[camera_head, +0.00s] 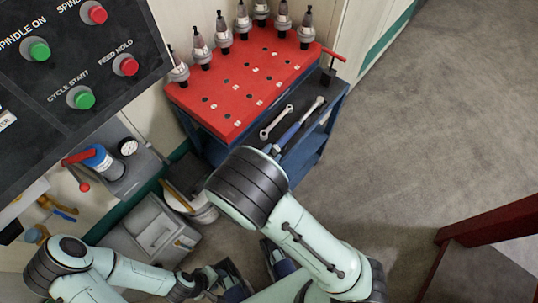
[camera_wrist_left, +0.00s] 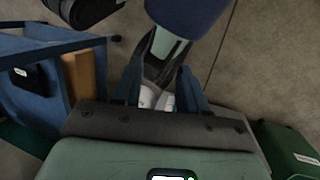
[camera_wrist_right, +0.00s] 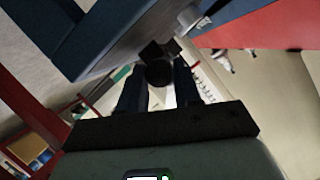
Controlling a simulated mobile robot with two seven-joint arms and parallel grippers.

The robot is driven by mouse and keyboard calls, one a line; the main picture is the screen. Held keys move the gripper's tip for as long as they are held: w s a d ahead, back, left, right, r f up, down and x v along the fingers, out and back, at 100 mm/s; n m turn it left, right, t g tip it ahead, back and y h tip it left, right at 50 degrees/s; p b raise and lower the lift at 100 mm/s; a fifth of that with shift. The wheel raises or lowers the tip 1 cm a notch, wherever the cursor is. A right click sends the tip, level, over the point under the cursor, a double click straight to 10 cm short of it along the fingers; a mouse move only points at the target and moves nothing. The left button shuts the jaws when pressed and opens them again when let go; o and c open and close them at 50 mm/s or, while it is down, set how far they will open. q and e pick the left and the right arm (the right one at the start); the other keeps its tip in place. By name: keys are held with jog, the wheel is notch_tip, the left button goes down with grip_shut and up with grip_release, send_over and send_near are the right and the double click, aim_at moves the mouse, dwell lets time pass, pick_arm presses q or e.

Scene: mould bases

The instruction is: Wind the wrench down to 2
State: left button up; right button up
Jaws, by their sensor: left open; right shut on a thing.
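My left gripper (camera_wrist_left: 160,80) is open, low at the bottom of the head view (camera_head: 212,278), apart from the cart. No scale or number is readable.
The blue cart has a red top (camera_head: 240,95) with several tool holders (camera_head: 223,32) along its back. A control panel (camera_head: 75,60) fills the upper left. A grey bin (camera_head: 150,230) and a white bucket (camera_head: 200,210) stand below.

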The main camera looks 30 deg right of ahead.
jog(key=m+b, duration=0.1)
jog(key=m+t+b, duration=0.1)
jog(key=shift+s+f+m+t, duration=0.1)
jog(key=shift+f+m+t, duration=0.1)
jog(key=shift+m+t, duration=0.1)
pick_arm(q)
jog(key=shift+t, duration=0.4)
jog(key=shift+w+a+f+b, duration=0.2)
jog(key=shift+w+f+b, duration=0.1)
jog(key=shift+w+f, duration=0.45)
jog(key=shift+w+a+f+b, duration=0.25)
jog(key=shift+w+f, duration=0.3)
jog(key=shift+f, duration=0.4)
pick_arm(e)
jog(key=shift+r+m+t, duration=0.1)
jog(key=shift+m+t, duration=0.2)
jog(key=shift+m, duration=0.3)
jog(key=o, duration=1.1)
jog(key=shift+c, duration=0.2)
pick_arm(q)
jog(key=shift+r, duration=0.15)
